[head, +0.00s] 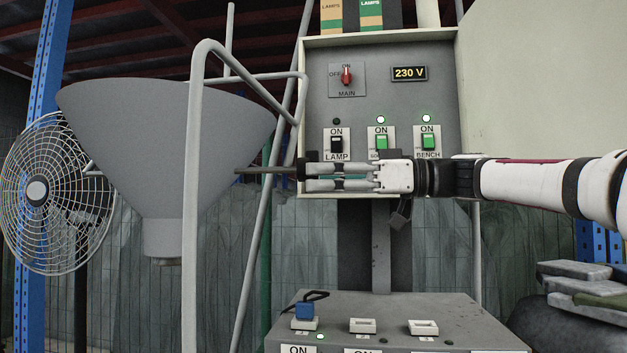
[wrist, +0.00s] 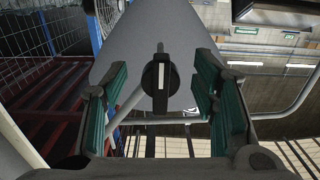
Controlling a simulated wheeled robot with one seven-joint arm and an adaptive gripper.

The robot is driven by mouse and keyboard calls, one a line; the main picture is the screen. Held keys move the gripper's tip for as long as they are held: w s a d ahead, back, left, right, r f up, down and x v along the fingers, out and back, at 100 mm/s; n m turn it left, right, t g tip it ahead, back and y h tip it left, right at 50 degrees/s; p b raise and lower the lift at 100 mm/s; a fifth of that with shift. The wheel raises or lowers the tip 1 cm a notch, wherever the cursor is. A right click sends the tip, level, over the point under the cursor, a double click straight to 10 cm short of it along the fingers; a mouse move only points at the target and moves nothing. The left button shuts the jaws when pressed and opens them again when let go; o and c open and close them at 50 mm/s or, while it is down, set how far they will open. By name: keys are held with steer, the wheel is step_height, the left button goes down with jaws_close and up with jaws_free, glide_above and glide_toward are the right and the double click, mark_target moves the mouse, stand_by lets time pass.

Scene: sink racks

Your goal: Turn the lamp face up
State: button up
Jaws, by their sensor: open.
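The lamp is a large grey cone shade (head: 165,135) at the left of the head view. Its wide end is up and its narrow neck (head: 162,240) is down; the inside of the shade is hidden. A thin rod (head: 265,170) runs from its right side to a black knob (head: 301,167). In the wrist view the knob (wrist: 160,85) faces me, its white mark upright, with the shade (wrist: 155,30) behind it. My gripper (head: 309,176) points left at the knob. Its green-padded fingers are open on either side of the knob, with gaps on both sides.
Grey tube framing (head: 191,200) stands around the lamp. Behind my gripper is a switch panel (head: 390,110); its LAMP switch (head: 336,143) is black with an unlit light, the other two are green and lit. A fan (head: 40,193) stands left, a grey control box (head: 390,315) below.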

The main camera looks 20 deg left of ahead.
steer(key=v, duration=0.9)
steer(key=shift+w+d, duration=0.15)
steer(key=shift+d, duration=0.2)
